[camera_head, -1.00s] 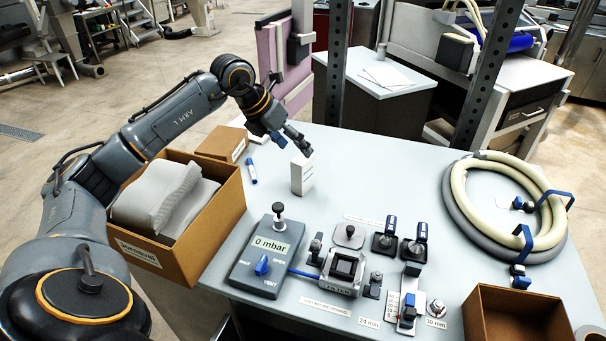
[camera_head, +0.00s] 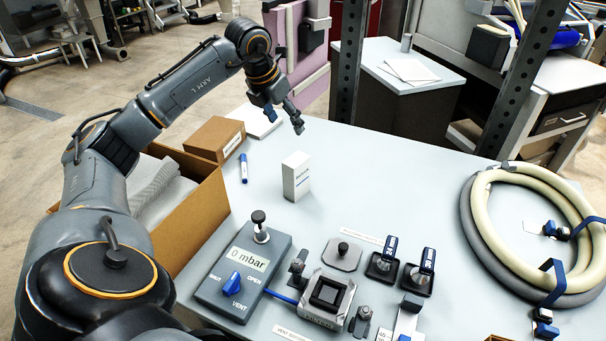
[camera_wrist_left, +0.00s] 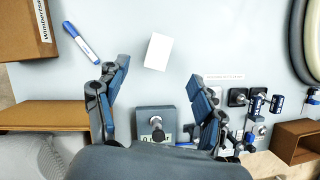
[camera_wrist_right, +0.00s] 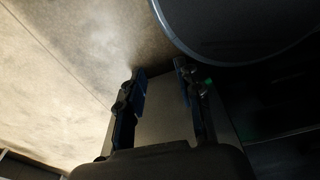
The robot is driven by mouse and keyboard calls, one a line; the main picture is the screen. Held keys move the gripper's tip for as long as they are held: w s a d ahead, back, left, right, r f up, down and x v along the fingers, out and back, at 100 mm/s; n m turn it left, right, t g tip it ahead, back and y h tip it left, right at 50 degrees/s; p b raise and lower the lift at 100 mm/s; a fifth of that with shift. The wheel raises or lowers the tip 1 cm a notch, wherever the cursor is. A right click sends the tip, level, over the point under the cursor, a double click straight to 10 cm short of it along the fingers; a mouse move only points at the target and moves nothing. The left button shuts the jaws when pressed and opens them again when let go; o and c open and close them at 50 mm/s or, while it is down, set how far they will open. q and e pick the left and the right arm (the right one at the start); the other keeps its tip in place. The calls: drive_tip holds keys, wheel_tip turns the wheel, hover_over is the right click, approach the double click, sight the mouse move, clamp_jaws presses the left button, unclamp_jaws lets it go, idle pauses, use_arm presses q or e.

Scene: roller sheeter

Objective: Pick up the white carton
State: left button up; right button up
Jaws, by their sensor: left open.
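The white carton (camera_head: 296,177) stands upright on the pale table in the head view, with small print on its front. In the left wrist view the white carton (camera_wrist_left: 158,51) shows from above, beyond the fingertips and between their lines. My left gripper (camera_head: 286,122) is above the table, behind the carton and apart from it. In the left wrist view my left gripper (camera_wrist_left: 158,75) is open and empty. My right gripper (camera_wrist_right: 160,75) shows only in the right wrist view, with its fingers apart over a dim area and nothing between them.
A pressure box with a blue knob (camera_head: 240,275) and several small fixtures stand in front of the carton. A blue marker (camera_head: 243,168) and a brown box (camera_head: 214,138) lie left of it. Coiled hoses (camera_head: 480,225) lie at right. The table right of the carton is clear.

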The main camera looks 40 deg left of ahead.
use_arm(q)
drive_tip(key=b, duration=0.4)
approach(296, 159)
drive_tip(key=shift+w+a+f, duration=0.2)
use_arm(e)
wheel_tip(296, 159, down, 5)
drive_tip(key=s, duration=0.2)
use_arm(q)
drive_tip(key=shift+w+f, duration=0.1)
drive_tip(key=shift+f, duration=0.2)
drive_tip(key=p+x, duration=0.2)
drive_tip(key=x, duration=0.5)
drive_tip(key=shift+w+f, duration=0.15)
drive_tip(key=shift+f, duration=0.15)
drive_tip(key=shift+w+f+p, duration=0.1)
drive_tip(key=shift+f+p, duration=0.35)
drive_tip(key=p+x, duration=0.1)
drive_tip(key=x, duration=0.2)
drive_tip(key=shift+d+f+p, duration=0.2)
drive_tip(key=shift+f+p, duration=0.1)
drive_tip(key=shift+p, duration=0.05)
drive_tip(key=shift+w+f, duration=0.25)
drive_tip(key=shift+f, duration=0.2)
use_arm(e)
drive_tip(key=r, duration=0.4)
drive_tip(key=shift+w+r, duration=0.3)
use_arm(q)
drive_tip(key=shift+c, duration=0.4)
